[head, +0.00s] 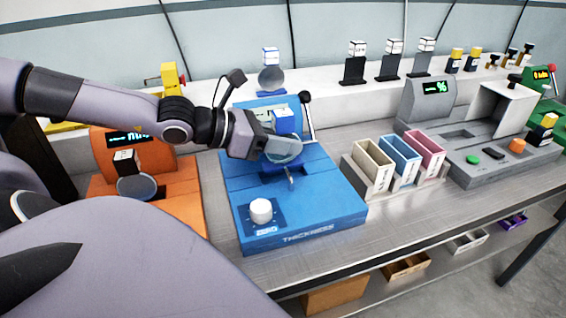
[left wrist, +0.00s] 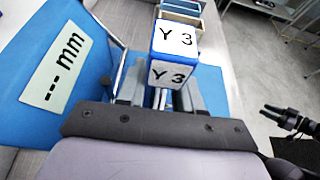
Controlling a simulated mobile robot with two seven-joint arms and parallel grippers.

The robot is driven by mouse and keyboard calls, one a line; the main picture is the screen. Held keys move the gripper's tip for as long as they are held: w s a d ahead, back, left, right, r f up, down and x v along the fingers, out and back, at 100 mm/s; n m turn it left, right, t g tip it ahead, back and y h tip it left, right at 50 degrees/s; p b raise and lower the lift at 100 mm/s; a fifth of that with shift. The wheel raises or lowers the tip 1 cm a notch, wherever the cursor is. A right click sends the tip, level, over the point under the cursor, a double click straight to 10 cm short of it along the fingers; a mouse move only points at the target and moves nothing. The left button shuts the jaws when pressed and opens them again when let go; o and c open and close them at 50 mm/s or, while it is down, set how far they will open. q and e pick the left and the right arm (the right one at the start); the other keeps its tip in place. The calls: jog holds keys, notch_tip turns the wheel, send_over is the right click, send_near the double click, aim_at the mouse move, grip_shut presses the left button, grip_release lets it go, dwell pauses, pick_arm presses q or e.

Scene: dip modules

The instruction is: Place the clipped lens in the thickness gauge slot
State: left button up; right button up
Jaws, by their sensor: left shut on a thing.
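My left gripper (head: 268,143) is shut on the clip block of a clipped lens, over the blue thickness gauge (head: 345,212). The blue clip block (head: 283,122) shows in the left wrist view (left wrist: 175,52), labelled Y 3. Its round clear lens (head: 284,151) hangs below, near the gauge's middle. The gripper and clip hide the slot, so I cannot tell whether the lens is in it. The gauge's display (left wrist: 62,68) reads dashes and mm. A dark gripper, apparently my right one (left wrist: 288,118), shows at the right of the left wrist view; its jaws are unclear.
A white knob (head: 260,210) and a lever (head: 306,105) stand on the gauge. An orange instrument (head: 180,205) with another clipped lens (head: 137,187) is at left. Three bins (head: 400,160) and a grey instrument (head: 470,170) are at right. A white shelf (head: 330,93) runs behind.

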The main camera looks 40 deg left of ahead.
aim_at(293, 159)
pick_arm(q)
jog(key=shift+f+b, duration=0.45)
jog(key=shift+f, duration=0.15)
notch_tip(293, 159, down, 3)
jog(key=shift+r+b, duration=0.15)
jog(key=shift+b, duration=0.9)
jog(key=o, duration=1)
jog(key=shift+o, duration=0.2)
pick_arm(e)
jog(key=shift+w+a+f, duration=0.15)
jog(key=shift+f, duration=0.25)
jog(key=shift+w+a+f, duration=0.15)
jog(key=shift+f, duration=0.25)
